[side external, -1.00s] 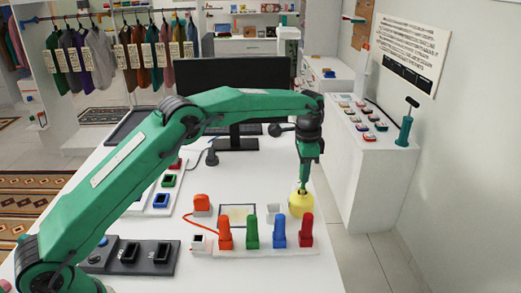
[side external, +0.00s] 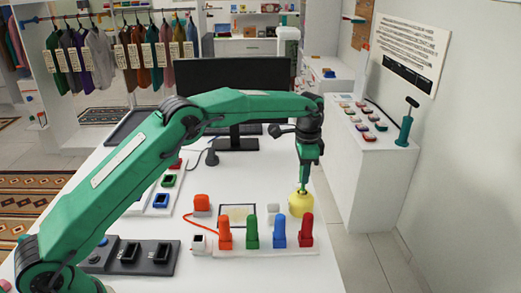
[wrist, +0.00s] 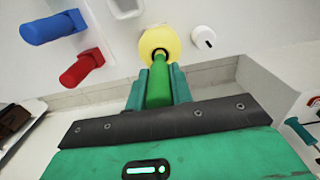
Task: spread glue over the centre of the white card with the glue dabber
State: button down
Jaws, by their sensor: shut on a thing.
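My gripper (wrist: 154,92) is shut on the green handle (wrist: 159,82) of the glue dabber, which points down in the side view. The handle's lower end meets a rounded yellow thing (side external: 301,204), which looks like a glue pot; it also shows in the wrist view (wrist: 173,42) as a disc around the handle's end. I cannot tell how deep the dabber sits in it, and its tip is hidden. The white card (side external: 237,215) looks pale cream with a dark border and lies flat to the left of the yellow thing, apart from my gripper.
Orange, green, blue and red upright pieces (side external: 251,234) stand in a row in front of the card. A small white piece (side external: 273,208) sits between card and yellow thing. An orange block (side external: 202,203) is left of the card. A monitor (side external: 235,85) stands behind.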

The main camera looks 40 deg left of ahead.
jog(key=shift+r, duration=3.5)
jog(key=shift+s+r, duration=0.1)
jog(key=shift+s+a+r+n, duration=0.25)
jog(key=shift+a+n, duration=0.05)
jog(key=shift+a, duration=0.05)
jog(key=s+a+r+n, duration=0.2)
jog(key=s+a+n, duration=0.2)
jog(key=s, duration=0.4)
jog(key=s+a+r+n, duration=0.3)
jog(key=s+a+n, duration=0.1)
jog(key=s, duration=0.4)
jog(key=shift+s+a, duration=0.3)
jog(key=shift+a, duration=0.1)
